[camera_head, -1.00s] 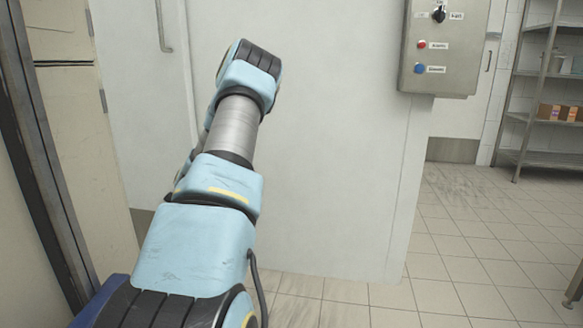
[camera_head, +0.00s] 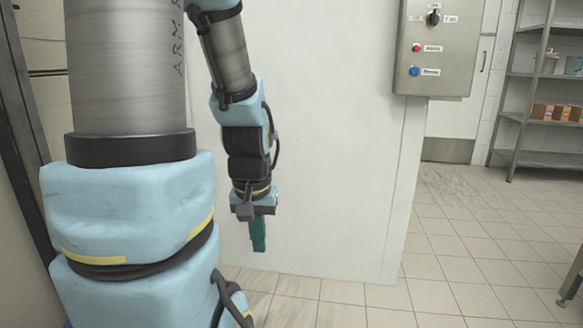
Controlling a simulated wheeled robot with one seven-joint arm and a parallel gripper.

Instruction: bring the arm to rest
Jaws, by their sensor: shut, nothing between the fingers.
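My gripper (camera_head: 258,236) hangs at the end of my arm, left of the picture's middle, with its teal fingers pointing down. The fingers are together and nothing is between them. My arm is bent: a thick upper part stands close to the camera at the left, and the thinner forearm comes down from the top. The gripper is in front of a white wall panel (camera_head: 335,130), low down near its bottom edge. I cannot tell how far it is from the panel.
A grey control box (camera_head: 437,48) with a switch and red and blue buttons is at the upper right. A metal shelf (camera_head: 545,95) with small boxes (camera_head: 555,112) stands at the far right.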

